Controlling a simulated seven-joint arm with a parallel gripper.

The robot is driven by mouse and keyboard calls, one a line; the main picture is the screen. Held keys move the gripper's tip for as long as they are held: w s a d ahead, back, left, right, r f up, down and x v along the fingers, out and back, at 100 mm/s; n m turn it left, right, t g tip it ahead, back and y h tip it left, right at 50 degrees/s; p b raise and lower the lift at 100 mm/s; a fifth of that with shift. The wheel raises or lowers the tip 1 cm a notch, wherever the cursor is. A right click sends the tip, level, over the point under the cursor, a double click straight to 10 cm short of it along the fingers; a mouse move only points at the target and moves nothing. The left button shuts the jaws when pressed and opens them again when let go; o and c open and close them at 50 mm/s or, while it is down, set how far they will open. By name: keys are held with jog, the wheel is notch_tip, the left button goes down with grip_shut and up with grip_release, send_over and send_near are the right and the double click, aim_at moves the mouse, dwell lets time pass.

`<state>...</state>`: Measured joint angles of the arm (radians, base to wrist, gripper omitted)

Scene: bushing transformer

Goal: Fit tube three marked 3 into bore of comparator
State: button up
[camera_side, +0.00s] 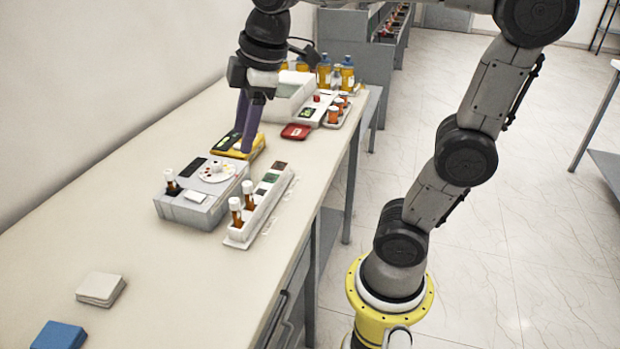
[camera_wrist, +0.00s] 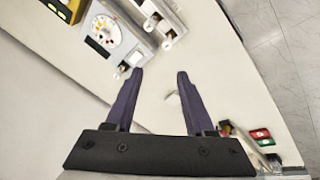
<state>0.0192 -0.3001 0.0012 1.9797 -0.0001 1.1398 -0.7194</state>
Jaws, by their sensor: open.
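The comparator is a grey box (camera_side: 192,207) with a round dial of coloured spots on top; it also shows at the upper left of the wrist view (camera_wrist: 116,46). A white-capped amber tube (camera_side: 171,184) stands upright at its left end. Two similar amber tubes, one in front (camera_side: 236,214) and one behind (camera_side: 249,197), stand in a white rack (camera_side: 262,213) right of the comparator. No number is readable on any tube.
A yellow device (camera_side: 256,150) lies by my fingers. White pads (camera_side: 100,289) and a blue pad (camera_side: 59,336) lie in front. The front-left table is mostly clear.

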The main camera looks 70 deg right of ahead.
jog(key=s+f+m+t, duration=0.2)
jog(key=s+f+m, duration=0.5)
jog(key=s, duration=0.4)
jog(key=shift+s+a+f+m, duration=0.25)
jog(key=shift+s+f+m, duration=0.1)
jog(key=shift+m, duration=0.15)
